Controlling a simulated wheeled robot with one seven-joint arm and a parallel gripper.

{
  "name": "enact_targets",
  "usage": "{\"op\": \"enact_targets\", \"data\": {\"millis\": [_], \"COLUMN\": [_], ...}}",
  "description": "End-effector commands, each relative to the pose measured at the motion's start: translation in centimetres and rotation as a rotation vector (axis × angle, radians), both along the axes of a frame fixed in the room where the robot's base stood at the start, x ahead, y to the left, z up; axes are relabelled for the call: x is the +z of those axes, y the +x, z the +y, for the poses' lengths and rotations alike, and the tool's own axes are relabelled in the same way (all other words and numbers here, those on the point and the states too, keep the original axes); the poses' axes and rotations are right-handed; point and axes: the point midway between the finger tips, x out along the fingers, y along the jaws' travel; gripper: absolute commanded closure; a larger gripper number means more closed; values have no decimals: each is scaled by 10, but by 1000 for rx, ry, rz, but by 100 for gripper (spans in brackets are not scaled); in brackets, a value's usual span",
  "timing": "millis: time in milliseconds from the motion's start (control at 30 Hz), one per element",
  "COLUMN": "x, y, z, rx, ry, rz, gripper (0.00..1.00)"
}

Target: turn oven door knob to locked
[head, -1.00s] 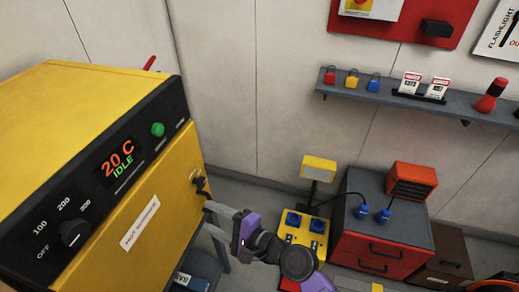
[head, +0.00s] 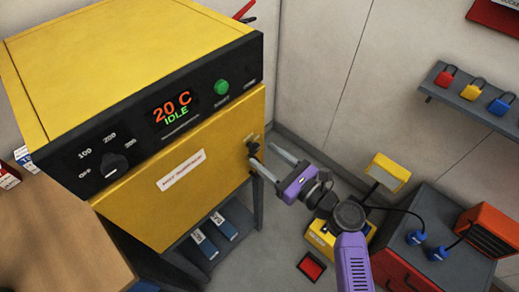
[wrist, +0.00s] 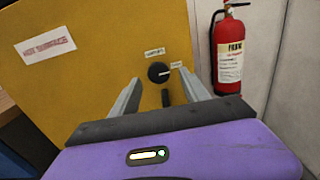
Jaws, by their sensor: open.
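The yellow oven (head: 140,205) stands at left in the head view, its door facing me and its display reading 20 C IDLE. The small black door knob (head: 253,148) is near the door's right edge. In the wrist view the knob (wrist: 158,73) is round, with a pale mark toward its right side. One small label sits above it and another to its right; neither is readable. My gripper (head: 262,154) is open and empty, in front of the knob. In the wrist view its fingers (wrist: 160,84) point at the door, on either side of the knob; contact is not visible.
A dark upright piece (wrist: 166,98) shows below the knob. A fire extinguisher (wrist: 229,52) hangs on the wall to the right. A yellow box (head: 322,240) and red cabinet (head: 400,272) stand right of the oven. A wooden worktop (head: 60,240) is at front left.

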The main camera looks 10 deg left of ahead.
Motion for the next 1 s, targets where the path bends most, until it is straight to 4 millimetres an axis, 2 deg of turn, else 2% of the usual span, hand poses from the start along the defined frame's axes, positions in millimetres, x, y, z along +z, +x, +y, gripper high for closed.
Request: {"op": "enact_targets", "data": {"millis": [33, 233, 567, 667, 800, 867, 1000], "x": [1, 0, 0, 0, 0, 0, 0], "y": [4, 17, 20, 20, 20, 20, 20], "z": [8, 23, 26, 26, 26, 26, 26], "rx": [3, 1, 1, 0, 0, 0, 0], "ry": [0, 0, -1, -1, -1, -1, -3], "rz": [0, 0, 0, 0, 0, 0, -3], "gripper": [46, 46, 46, 62, 89, 100, 100]}}
